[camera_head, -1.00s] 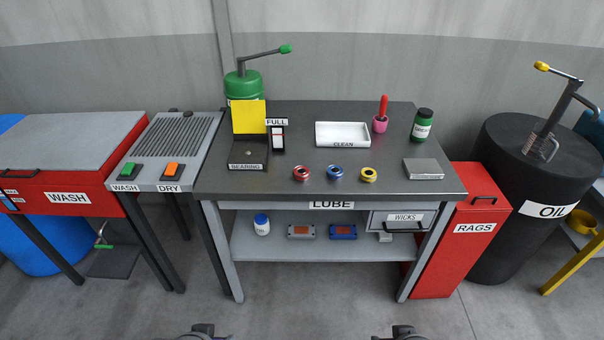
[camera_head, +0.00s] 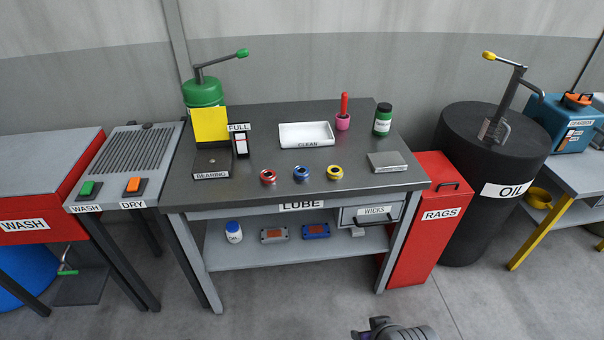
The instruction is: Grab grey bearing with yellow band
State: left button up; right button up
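The grey bearing with the yellow band (camera_head: 335,173) sits on the dark top of the LUBE table (camera_head: 262,130), near its front edge. It is the rightmost of three bearings in a row. A bearing with a blue band (camera_head: 301,174) is to its left, and one with a red band (camera_head: 268,177) is further left. One of my grippers (camera_head: 392,330) shows only partly at the bottom edge, right of middle, well below and apart from the table. Its fingers cannot be made out. The other gripper is out of view.
A white CLEAN tray (camera_head: 306,134) lies behind the bearings. A grey block (camera_head: 387,162) is to their right. The BEARING stand (camera_head: 212,162) is at the left. A red RAGS bin (camera_head: 428,215) and black OIL drum (camera_head: 490,150) stand at the right. Floor before the table is clear.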

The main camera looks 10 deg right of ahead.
aim_at(331, 170)
jog(key=i+l, duration=0.15)
jog(key=i, duration=0.3)
jog(key=i+l, duration=0.15)
jog(key=i, duration=0.35)
jog(key=z, duration=0.05)
